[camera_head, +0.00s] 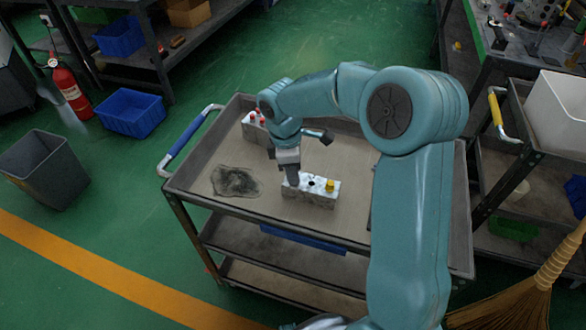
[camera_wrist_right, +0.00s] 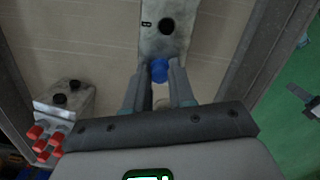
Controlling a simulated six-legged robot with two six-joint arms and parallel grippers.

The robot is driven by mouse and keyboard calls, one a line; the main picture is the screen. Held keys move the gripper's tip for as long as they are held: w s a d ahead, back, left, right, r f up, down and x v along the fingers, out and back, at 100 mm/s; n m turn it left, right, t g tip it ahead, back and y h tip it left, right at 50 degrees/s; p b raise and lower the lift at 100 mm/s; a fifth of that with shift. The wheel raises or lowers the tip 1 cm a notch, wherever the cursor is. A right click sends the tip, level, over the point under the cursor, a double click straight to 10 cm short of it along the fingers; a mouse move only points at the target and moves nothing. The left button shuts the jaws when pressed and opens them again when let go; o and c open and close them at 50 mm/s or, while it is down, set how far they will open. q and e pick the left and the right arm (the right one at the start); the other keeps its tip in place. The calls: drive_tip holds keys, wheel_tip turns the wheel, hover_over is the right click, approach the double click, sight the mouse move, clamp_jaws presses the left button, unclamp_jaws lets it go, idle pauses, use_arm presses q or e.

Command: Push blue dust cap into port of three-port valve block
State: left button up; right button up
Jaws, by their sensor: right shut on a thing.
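The three-port valve block (camera_head: 318,196) is a pale metal block on the cart top. A yellow cap (camera_head: 330,185) sits at its right end, and a dark open port (camera_head: 311,183) shows in its middle. My right gripper (camera_head: 293,181) points down at the block's left end. In the right wrist view, its fingers are shut on the blue dust cap (camera_wrist_right: 159,70), which overlaps the near end of the block (camera_wrist_right: 150,44). The open port (camera_wrist_right: 166,26) lies beyond it. I cannot tell how deep the cap sits. The head view hides the cap. My left gripper is not in view.
A second block with red caps (camera_head: 253,117) stands at the back left of the cart; it also shows in the right wrist view (camera_wrist_right: 62,98). A dark stain (camera_head: 236,181) marks the cart top (camera_head: 211,157) left of the valve block. The cart has raised edges.

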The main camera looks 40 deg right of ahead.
drive_tip(key=o, duration=1)
drive_tip(key=shift+r, duration=0.1)
drive_tip(key=r+p, duration=0.1)
drive_tip(key=r, duration=0.4)
drive_tip(key=w+a+r+p, duration=0.1)
drive_tip(key=r, duration=0.4)
drive_tip(key=r+p, duration=0.1)
drive_tip(key=r, duration=0.5)
drive_tip(key=shift+w+a, duration=0.2)
drive_tip(key=shift+s, duration=0.1)
